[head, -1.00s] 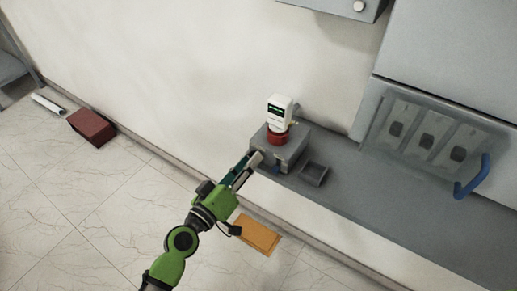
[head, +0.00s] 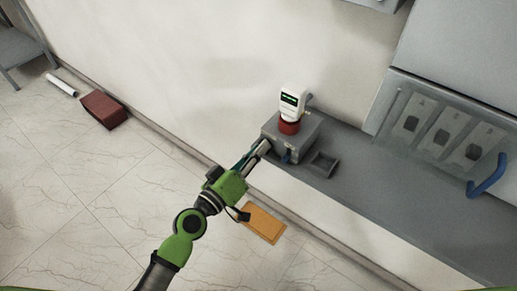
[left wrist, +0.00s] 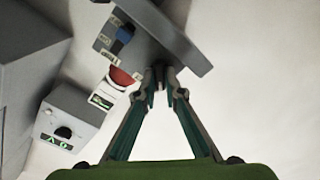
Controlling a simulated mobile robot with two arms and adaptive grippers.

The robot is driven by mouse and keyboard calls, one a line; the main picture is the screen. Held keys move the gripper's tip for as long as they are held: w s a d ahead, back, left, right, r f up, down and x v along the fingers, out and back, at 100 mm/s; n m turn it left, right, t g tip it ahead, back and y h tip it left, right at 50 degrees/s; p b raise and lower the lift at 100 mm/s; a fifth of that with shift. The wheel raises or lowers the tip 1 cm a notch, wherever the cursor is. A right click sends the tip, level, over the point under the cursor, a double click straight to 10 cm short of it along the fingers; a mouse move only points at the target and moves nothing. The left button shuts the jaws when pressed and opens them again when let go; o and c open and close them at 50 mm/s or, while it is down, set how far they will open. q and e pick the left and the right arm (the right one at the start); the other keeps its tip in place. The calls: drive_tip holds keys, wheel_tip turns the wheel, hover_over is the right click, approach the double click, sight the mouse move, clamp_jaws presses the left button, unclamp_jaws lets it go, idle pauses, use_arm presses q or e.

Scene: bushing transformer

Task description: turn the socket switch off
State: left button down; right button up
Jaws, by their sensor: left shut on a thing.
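A grey socket box (head: 294,146) stands on the grey ledge with a red plug (head: 289,127) and a white device (head: 293,100) on top. A small blue part (head: 286,157) is on its front, also visible in the left wrist view (left wrist: 124,35). My left gripper (head: 265,147) is at the left side of the box. In the left wrist view its fingertips (left wrist: 159,73) come together on a small dark part at the box, which appears to be the socket switch; the fingers mostly hide it. My right gripper is out of view.
A small open grey tray (head: 322,165) is right of the box. A panel with several switches (head: 445,130) and a blue handle (head: 488,177) are farther right. An orange-yellow mat (head: 263,223) and a dark red box (head: 104,109) lie on the floor.

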use_arm(q)
drive_tip(key=shift+w+r+n, duration=0.1)
drive_tip(key=shift+w+n, duration=0.05)
drive_tip(key=shift+n, duration=4.35)
drive_tip(key=c, duration=2.1)
unclamp_jaws()
drive_tip(key=shift+c, duration=0.2)
drive_tip(key=shift+f, duration=0.2)
